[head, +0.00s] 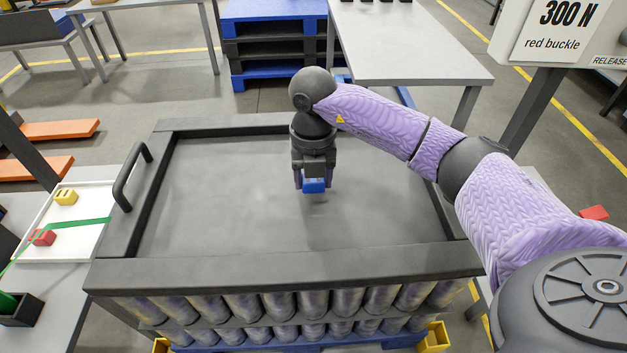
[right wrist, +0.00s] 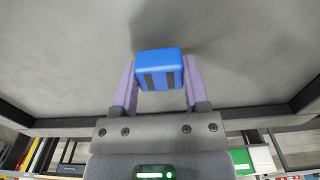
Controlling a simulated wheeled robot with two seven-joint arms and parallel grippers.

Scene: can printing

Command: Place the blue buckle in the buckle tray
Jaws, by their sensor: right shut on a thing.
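My right gripper (head: 313,184) is shut on the blue buckle (head: 314,186), above the grey top sheet of the framed can stack. In the right wrist view the blue buckle (right wrist: 159,69) sits between the two purple fingers, with two dark slots facing the camera. The white buckle tray (head: 87,246) lies on a table at the left of the head view. It holds a yellow buckle (head: 66,197) and a red buckle (head: 43,237). A green strap crosses the tray. My left gripper is not in view.
A dark frame (head: 280,272) with a raised rim and a handle (head: 132,176) lies on top of rows of cans (head: 250,307), between my right gripper and the tray. A grey table (head: 400,45) and blue pallets (head: 273,12) stand behind. A sign (head: 560,28) is at upper right.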

